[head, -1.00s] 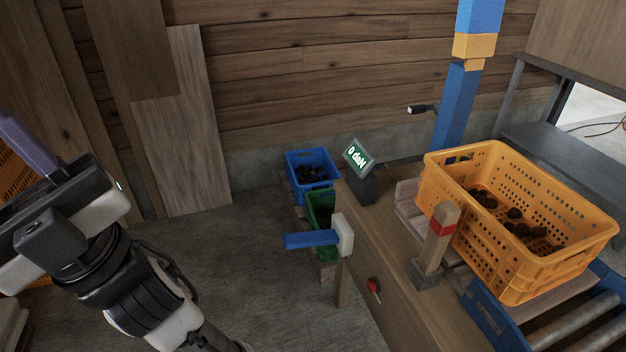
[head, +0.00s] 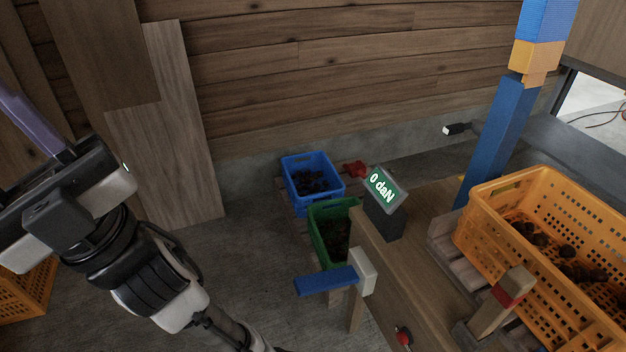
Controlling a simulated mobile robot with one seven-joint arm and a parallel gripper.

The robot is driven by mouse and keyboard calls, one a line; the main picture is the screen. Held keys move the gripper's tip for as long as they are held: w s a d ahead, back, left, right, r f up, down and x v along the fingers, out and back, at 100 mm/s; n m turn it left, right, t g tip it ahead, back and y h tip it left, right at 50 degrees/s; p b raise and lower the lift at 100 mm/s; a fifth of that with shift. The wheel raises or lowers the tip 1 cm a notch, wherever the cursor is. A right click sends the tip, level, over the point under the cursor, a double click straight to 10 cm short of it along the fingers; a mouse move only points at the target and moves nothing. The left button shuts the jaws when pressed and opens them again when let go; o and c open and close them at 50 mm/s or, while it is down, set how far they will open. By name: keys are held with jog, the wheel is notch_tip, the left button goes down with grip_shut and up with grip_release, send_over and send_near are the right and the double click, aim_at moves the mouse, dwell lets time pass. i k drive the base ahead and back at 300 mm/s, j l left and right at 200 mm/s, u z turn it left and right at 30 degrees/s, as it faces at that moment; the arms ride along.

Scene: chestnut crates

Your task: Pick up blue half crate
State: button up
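My gripper (head: 30,125) is at the left edge of the head view, well apart from the blue crate. A purple-grey finger-like part shows at the far left, but the fingertips are not clear, so I cannot tell whether it is open or shut.
A green crate (head: 322,240) with dark contents stands just in front of the blue crate. The wooden bench (head: 405,265) carries a "0 daN" display (head: 383,190) and an orange crate (head: 555,285). A blue bar (head: 326,280) juts out left.

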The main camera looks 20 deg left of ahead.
aim_at(316, 179)
jog(key=i+j+z, duration=0.1)
jog(key=i+j, duration=0.45)
jog(key=j, duration=0.3)
jog(key=i+j+z, duration=0.15)
jog(key=i+j, duration=0.4)
jog(key=j, duration=0.35)
jog(key=i+j+z, duration=0.15)
jog(key=j, duration=0.3)
jog(key=i+j, duration=0.35)
jog(key=j, duration=0.15)
jog(key=i+j+z, duration=0.15)
jog(key=j, duration=0.3)
jog(key=i+j, duration=0.3)
jog(key=j, duration=0.25)
jog(key=i, duration=0.5)
jog(key=z, duration=0.05)
